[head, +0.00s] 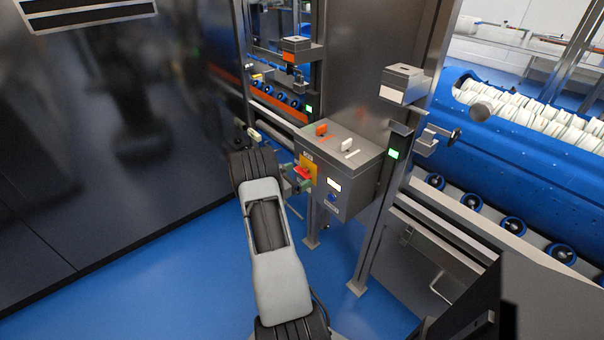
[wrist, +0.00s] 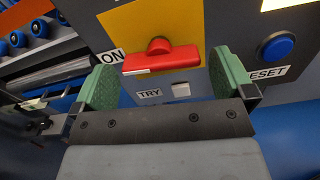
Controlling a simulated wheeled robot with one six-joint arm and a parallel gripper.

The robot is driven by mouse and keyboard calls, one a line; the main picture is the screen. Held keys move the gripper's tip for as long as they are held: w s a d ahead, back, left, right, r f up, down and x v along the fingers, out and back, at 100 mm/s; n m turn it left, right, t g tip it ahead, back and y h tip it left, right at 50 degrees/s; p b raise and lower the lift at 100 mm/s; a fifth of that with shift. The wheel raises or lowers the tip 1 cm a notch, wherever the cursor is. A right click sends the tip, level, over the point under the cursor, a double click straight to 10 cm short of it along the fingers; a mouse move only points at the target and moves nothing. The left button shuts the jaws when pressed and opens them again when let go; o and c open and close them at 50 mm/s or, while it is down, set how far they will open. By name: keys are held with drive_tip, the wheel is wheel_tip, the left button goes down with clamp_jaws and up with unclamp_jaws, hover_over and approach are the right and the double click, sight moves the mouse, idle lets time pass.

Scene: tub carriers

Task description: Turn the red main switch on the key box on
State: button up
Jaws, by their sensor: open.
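The grey key box (head: 350,160) stands on a post ahead of my arm. Its red main switch (wrist: 160,58) sits on a yellow plate (wrist: 150,22) on the front. The handle lies nearly level in the wrist view, with a white strip along its left half. An ON label (wrist: 110,57) is left of it. My gripper (wrist: 163,68) is open, its green pads either side of the handle, with gaps showing at both ends. How deep the pads reach cannot be told. In the head view, my gripper (head: 303,183) partly hides the switch (head: 303,172).
A blue button (wrist: 277,46) with a RESET label is right of the switch. A small white button (wrist: 181,90) with a TRY label (wrist: 149,93) is below. Orange (head: 321,129) and white (head: 347,145) handles stand on the box top.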

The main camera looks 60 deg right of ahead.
drive_tip(key=shift+x, duration=1.3)
drive_tip(key=shift+c, duration=0.3)
drive_tip(key=c, duration=0.7)
drive_tip(key=shift+n, duration=0.7)
drive_tip(key=o, duration=0.8)
drive_tip(key=shift+c, duration=0.2)
